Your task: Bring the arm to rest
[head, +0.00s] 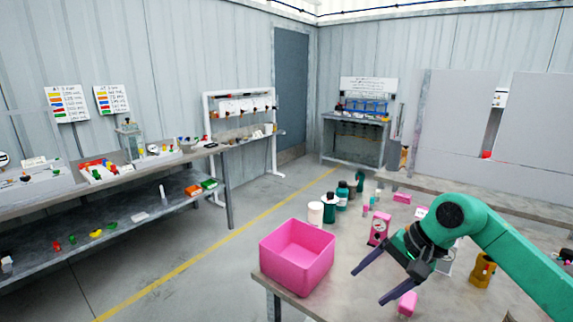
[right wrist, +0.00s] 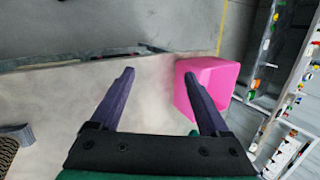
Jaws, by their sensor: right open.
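My right gripper (head: 368,282) comes in from the right in the head view, on a green arm. Its two dark purple fingers are spread apart with nothing between them. It hangs above the grey table, just right of a pink bin (head: 297,256). In the right wrist view the open fingers (right wrist: 162,88) point over bare table, and the pink bin (right wrist: 208,84) is beside the right finger. The bin's visible inside looks empty in the head view. My left gripper is not in view.
On the table (head: 345,262) stand dark green bottles (head: 342,196), a white jar (head: 315,213), a pink device (head: 379,228), a pink block (head: 407,303) and a yellow item (head: 482,270). A long bench (head: 170,160) with parts is at left. The floor between is clear.

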